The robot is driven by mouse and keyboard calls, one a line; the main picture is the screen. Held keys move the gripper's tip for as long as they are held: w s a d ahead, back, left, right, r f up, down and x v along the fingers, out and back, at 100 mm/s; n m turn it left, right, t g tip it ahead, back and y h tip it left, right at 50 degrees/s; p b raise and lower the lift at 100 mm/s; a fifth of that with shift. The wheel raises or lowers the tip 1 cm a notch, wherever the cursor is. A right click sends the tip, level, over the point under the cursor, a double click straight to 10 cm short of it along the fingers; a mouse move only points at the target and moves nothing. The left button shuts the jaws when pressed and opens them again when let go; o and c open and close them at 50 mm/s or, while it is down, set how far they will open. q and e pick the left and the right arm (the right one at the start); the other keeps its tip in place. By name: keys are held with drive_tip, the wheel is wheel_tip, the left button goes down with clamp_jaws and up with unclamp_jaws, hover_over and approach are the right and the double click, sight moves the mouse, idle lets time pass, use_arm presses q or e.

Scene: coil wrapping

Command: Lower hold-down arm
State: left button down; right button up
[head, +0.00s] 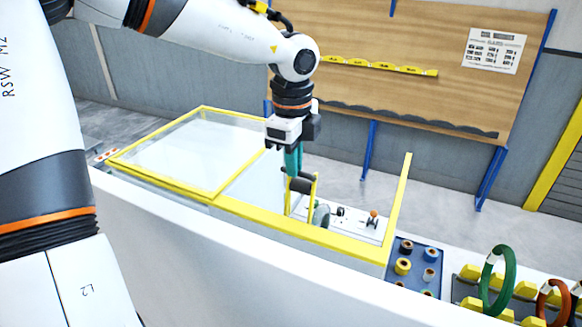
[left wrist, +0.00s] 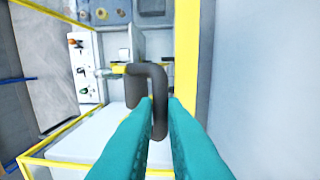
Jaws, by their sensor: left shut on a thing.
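The hold-down arm shows in the left wrist view as a dark grey bent bar (left wrist: 150,72), with one end running down between my teal fingertips. In the head view a dark part of it (head: 300,185) shows just below the fingers, inside the yellow-edged guard. My left gripper (head: 293,170) points down into the guard opening and is shut on the bar; its fingers (left wrist: 160,108) lie on either side of it. The fingers partly hide the bar's lower end. My right gripper is in neither view.
A yellow-framed clear guard (head: 205,107) surrounds the work area, its edges close to my left gripper. A blue tray (head: 432,262) of small spools stands at right, beside green (head: 508,285) and orange coils on a yellow rack. A wooden board (head: 420,100) stands behind.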

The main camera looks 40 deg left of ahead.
use_arm(q)
drive_tip(key=w+a+f+g, duration=0.1)
drive_tip(key=w+a+f, duration=0.2)
drive_tip(key=w, duration=0.9)
drive_tip(key=shift+w+f+p, duration=0.2)
drive_tip(key=shift+w+p, duration=0.1)
drive_tip(key=shift+w, duration=0.05)
